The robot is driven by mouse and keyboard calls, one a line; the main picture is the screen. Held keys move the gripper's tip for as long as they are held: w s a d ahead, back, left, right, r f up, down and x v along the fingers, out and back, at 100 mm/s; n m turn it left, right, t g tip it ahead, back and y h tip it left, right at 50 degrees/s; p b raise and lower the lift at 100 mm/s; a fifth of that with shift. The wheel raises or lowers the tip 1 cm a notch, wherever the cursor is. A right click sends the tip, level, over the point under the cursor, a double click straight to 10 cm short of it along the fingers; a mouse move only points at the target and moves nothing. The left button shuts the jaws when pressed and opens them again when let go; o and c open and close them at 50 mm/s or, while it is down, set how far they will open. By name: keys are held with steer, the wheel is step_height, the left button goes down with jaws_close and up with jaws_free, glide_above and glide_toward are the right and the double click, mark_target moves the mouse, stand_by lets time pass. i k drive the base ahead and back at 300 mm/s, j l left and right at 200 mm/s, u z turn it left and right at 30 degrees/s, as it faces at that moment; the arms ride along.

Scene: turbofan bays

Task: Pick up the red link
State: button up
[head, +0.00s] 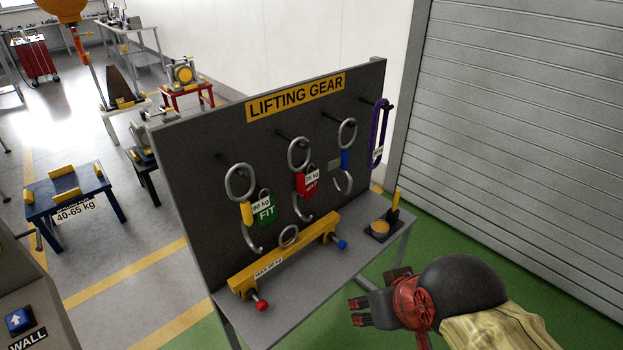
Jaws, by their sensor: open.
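Three metal links with hooks hang from pegs on the dark LIFTING GEAR board (205,140). The middle link (299,153) has red at its centre, with a red padlock tag (311,186) and a 75 kg label in front of it, so its band is partly hidden. The left link (239,182) has a yellow band and a green FIT tag (265,210). The right link (347,133) has a blue band. My gripper (354,311) is open and empty at the lower right, in front of the bench and well apart from the links, its fingers pointing left.
A yellow beam (290,257) with a red end and a blue end lies on the grey bench (300,305) below the links. A yellow-handled item (393,205) stands on the bench's right. A purple sling (379,135) hangs at the board's right. A shutter closes the right side.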

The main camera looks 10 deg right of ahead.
mark_target(302, 180)
steer(key=i+j, duration=0.15)
steer(key=j, duration=0.25)
steer(key=i+j, duration=0.1)
steer(key=j, duration=0.3)
steer(key=i+j+z, duration=0.1)
steer(key=j+z, duration=0.5)
steer(key=z, duration=0.2)
steer(key=j+z, duration=0.4)
steer(key=l+z, duration=0.1)
steer(key=z, duration=0.55)
